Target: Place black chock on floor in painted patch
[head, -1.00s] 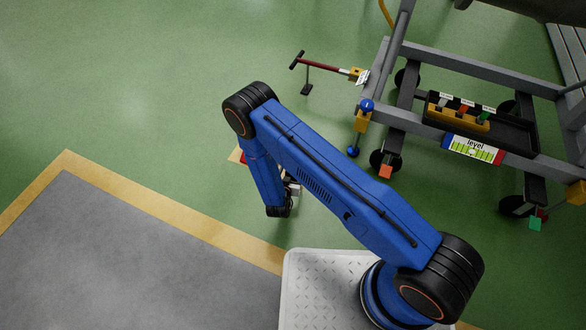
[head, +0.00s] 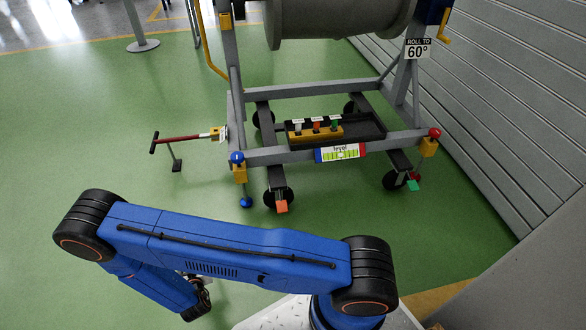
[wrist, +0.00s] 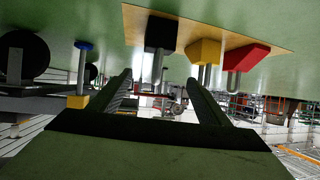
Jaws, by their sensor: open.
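The black chock (wrist: 162,32) stands on the tan painted patch (wrist: 220,20) on the green floor, in the upside-down wrist view. A pale metal post sticks up from it. A yellow chock (wrist: 204,51) and a red chock (wrist: 246,57), also with posts, stand beside it on the patch. My gripper (wrist: 160,78) is open above the floor, with the black chock's post showing between its fingertips. I cannot tell whether the fingers reach around the post. In the head view my blue arm hides the patch and the chocks, and the gripper shows only partly.
A slatted wall (head: 480,110) is at right. Green floor at left is open.

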